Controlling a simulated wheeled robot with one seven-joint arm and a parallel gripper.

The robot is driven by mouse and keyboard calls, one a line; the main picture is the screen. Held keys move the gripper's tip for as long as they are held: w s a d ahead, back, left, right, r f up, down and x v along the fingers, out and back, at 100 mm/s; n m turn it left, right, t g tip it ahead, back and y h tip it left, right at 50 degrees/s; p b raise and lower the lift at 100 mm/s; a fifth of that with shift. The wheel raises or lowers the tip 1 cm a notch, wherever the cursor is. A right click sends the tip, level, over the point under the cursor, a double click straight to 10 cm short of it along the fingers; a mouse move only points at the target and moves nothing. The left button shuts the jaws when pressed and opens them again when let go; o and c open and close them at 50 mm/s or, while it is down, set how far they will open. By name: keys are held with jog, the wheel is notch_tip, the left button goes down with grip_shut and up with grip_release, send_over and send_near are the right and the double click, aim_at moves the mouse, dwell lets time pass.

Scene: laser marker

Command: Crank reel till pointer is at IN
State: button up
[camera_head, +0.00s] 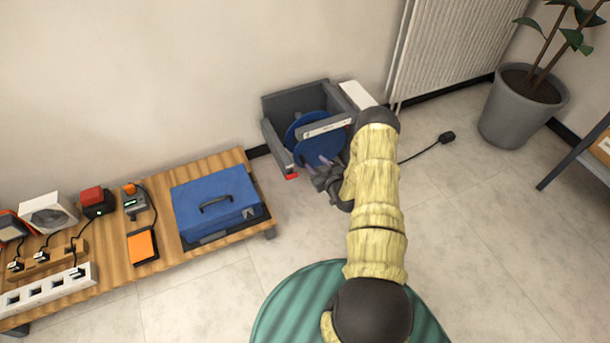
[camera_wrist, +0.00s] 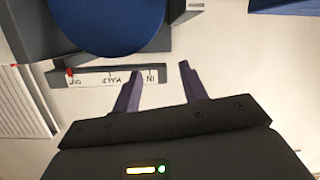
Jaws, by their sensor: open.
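The reel is a grey housing (camera_head: 274,128) with blue discs (camera_head: 302,127), on the floor by the wall. The wrist view shows a large blue disc (camera_wrist: 105,25) and a white scale strip (camera_wrist: 112,78), its lettering upside down, reading OUT, HALF and IN. The red pointer (camera_wrist: 70,72) is at the OUT end. My gripper (camera_head: 320,162) is open at the reel's near side, its purple fingers apart. In the wrist view the fingertips (camera_wrist: 161,72) are near the IN end, with nothing between them. I cannot make out the crank handle.
A low wooden bench (camera_head: 157,240) at left holds a blue case (camera_head: 215,200), a power strip (camera_head: 48,287) and small devices. A radiator (camera_head: 440,45) and potted plant (camera_head: 522,108) stand at right. A black cable (camera_head: 422,152) lies on the floor right of my arm.

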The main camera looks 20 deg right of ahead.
jog(key=s+f+m+t+b, duration=0.1)
jog(key=s+f+b, duration=0.4)
jog(key=f, duration=0.8)
jog(key=shift+s+d+t+h, duration=0.25)
jog(key=shift+d+t+h, duration=0.15)
jog(key=shift+t, duration=0.5)
jog(key=shift+w+b, duration=0.15)
jog(key=shift+b, duration=0.15)
